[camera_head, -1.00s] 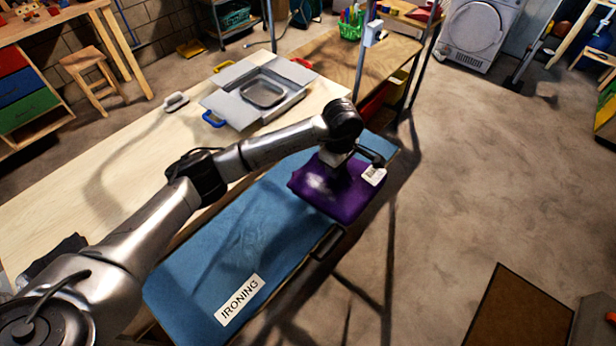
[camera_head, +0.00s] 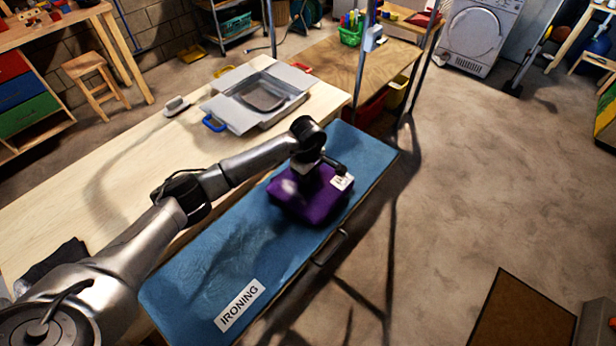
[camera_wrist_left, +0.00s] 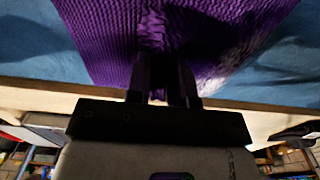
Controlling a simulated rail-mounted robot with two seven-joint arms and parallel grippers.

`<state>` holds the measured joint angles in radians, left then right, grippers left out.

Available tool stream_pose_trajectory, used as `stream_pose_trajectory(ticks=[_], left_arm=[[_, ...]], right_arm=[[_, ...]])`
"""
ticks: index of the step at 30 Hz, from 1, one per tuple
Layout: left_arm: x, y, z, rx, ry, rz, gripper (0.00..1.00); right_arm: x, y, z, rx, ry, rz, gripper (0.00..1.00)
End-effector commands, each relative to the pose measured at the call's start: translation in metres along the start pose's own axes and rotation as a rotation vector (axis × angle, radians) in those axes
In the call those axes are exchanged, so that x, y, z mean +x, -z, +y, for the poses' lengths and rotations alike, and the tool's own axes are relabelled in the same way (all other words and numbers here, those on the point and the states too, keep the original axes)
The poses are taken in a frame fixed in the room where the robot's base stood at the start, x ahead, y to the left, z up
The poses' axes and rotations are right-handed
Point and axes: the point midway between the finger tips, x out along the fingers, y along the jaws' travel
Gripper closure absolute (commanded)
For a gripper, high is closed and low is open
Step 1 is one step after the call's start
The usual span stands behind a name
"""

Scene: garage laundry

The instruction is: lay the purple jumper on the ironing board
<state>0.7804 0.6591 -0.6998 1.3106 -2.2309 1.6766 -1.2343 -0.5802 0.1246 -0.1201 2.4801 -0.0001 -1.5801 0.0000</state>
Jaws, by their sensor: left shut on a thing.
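The purple jumper (camera_head: 310,200) is a folded, boxy bundle over the middle of the blue ironing board (camera_head: 230,245), which bears an "IRONING" label. My left gripper (camera_head: 312,168) is above the jumper and shut on it. In the left wrist view the fingers (camera_wrist_left: 162,85) pinch a gathered fold of the ribbed purple jumper (camera_wrist_left: 110,40), with the blue board (camera_wrist_left: 30,50) behind. The jumper lies within the board's outline in the head view. I cannot tell whether its underside touches the board. My right gripper is not in view.
A pale wooden table (camera_head: 130,175) runs along the board's left side. A metal post (camera_head: 362,60) rises beyond the board's far end.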

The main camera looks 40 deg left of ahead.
Motion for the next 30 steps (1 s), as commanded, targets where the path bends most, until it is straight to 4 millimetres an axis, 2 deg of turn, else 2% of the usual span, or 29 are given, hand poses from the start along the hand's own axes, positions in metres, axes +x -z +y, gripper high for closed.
stream_pose_trajectory(ticks=[3,16,17,18,24,30], left_arm=[[0.012,-0.001,0.001,-0.001,-0.002,-0.003,1.0],[0.017,0.0,0.001,0.0,-0.002,-0.001,1.0],[0.017,-0.001,0.0,0.0,-0.001,-0.001,0.76],[0.016,-0.001,0.0,0.0,0.0,-0.001,0.72],[0.017,-0.001,0.0,0.0,0.0,-0.001,0.53],[0.016,-0.001,0.0,0.0,0.0,-0.001,0.53]], right_arm=[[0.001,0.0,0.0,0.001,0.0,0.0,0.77],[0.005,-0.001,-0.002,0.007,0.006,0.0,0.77],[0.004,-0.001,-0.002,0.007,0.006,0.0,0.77],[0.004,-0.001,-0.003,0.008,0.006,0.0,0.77],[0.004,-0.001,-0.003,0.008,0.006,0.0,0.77],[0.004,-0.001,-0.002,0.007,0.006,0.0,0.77]])
